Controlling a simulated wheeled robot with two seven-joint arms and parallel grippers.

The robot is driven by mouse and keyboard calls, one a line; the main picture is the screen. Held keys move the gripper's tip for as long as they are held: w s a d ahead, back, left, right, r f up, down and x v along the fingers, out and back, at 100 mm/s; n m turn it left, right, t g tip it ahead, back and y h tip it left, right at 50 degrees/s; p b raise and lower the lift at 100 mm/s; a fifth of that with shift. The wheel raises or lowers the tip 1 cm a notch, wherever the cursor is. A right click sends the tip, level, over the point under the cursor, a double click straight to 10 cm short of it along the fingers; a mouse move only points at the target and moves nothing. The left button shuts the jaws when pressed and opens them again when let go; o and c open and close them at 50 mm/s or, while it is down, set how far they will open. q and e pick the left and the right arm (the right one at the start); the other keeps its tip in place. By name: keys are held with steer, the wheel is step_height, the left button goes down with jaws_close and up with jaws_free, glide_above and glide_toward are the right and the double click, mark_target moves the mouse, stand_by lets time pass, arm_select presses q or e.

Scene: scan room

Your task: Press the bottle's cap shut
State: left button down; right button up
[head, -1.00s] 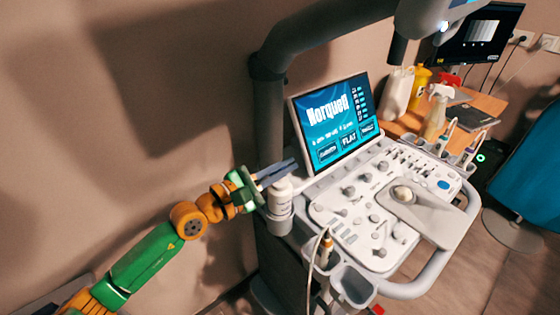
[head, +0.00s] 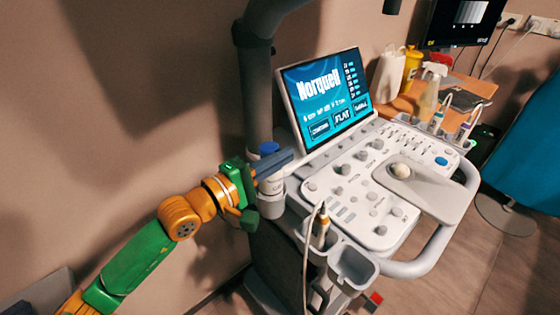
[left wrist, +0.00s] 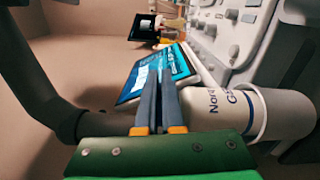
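The white bottle (head: 277,186) stands upright in a cup holder (head: 271,208) at the left side of the ultrasound cart. Its blue cap (head: 269,148) shows above my left gripper's fingers; whether it is fully seated I cannot tell. My left gripper (head: 276,162) has its grey fingers together and empty, crossing in front of the bottle's upper part just below the cap. In the left wrist view the bottle (left wrist: 228,108) lies just right of the fingers (left wrist: 160,90), and its cap end is hidden behind them. Contact cannot be told. My right gripper is not in view.
The cart's screen (head: 325,95) and control panel (head: 375,190) are right of the bottle. A probe (head: 321,228) with a cable hangs in front. A grey post (head: 256,90) rises behind the bottle. A wooden table (head: 470,86) with bottles stands farther back.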

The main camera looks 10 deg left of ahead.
arm_select(q)
steer(key=shift+f, duration=0.1)
stand_by(0.5)
steer(key=c, duration=1)
jaws_free()
steer(key=shift+s+a+f+b, duration=0.15)
steer(key=shift+s+a+b, duration=0.05)
steer(key=shift+b, duration=0.15)
steer(key=b+v, duration=0.2)
steer(key=v, duration=0.4)
steer(key=shift+s, duration=0.2)
